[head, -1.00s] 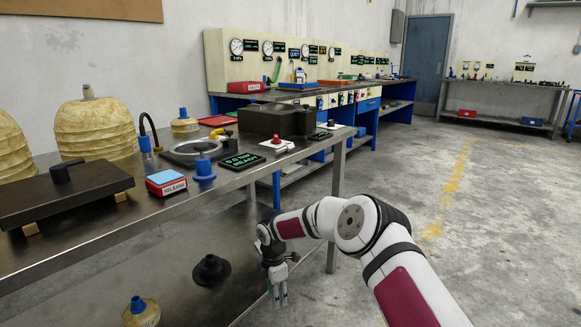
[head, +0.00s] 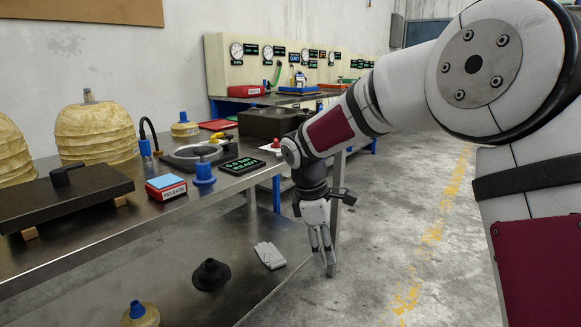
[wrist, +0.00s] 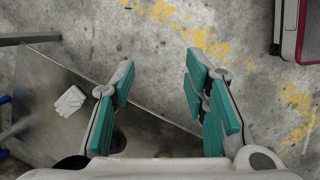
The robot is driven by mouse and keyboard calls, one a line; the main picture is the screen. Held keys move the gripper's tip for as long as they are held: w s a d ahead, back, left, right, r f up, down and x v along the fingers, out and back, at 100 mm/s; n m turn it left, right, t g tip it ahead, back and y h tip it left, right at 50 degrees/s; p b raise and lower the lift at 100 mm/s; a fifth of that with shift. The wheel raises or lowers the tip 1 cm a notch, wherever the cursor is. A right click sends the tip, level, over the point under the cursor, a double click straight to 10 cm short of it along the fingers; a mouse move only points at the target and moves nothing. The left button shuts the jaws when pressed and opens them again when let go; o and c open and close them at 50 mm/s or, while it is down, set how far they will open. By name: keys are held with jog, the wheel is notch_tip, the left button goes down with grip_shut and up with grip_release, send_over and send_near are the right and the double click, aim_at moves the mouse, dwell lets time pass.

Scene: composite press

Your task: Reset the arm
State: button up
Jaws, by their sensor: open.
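My gripper (head: 322,245) hangs pointing down at the end of my arm, off the front right edge of the metal workbench (head: 85,245). In the wrist view my gripper (wrist: 160,100) shows two teal-padded fingers spread apart with nothing between them. Beneath it are the concrete floor and the edge of the lower shelf. My arm reaches in from the right and covers part of the room behind it.
The bench holds a black plate (head: 95,190), a red-and-blue release box (head: 166,187), a blue knob (head: 204,172) and a green-lit display (head: 242,165). White gloves (head: 270,255) and a black funnel-like part (head: 211,274) lie on the lower shelf. Floor at right is open.

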jog(key=s+d+r+m, duration=0.4)
jog(key=s+d+r, duration=0.1)
jog(key=s, duration=0.5)
jog(key=s+d+r+m, duration=0.4)
jog(key=s+r, duration=0.2)
jog(key=s, duration=0.3)
jog(key=s+d+f+m+y, duration=0.15)
jog(key=s+m, duration=0.25)
jog(key=s, duration=0.7)
jog(key=s+d+f+m+y, duration=0.15)
jog(key=s+m, duration=0.25)
jog(key=s, duration=0.7)
notch_tip(320, 180, up, 37)
jog(key=t+p, duration=0.3)
jog(key=p, duration=3.3)
jog(key=shift+s+r+t, duration=0.15)
jog(key=shift+t, duration=0.15)
jog(key=shift+a, duration=0.1)
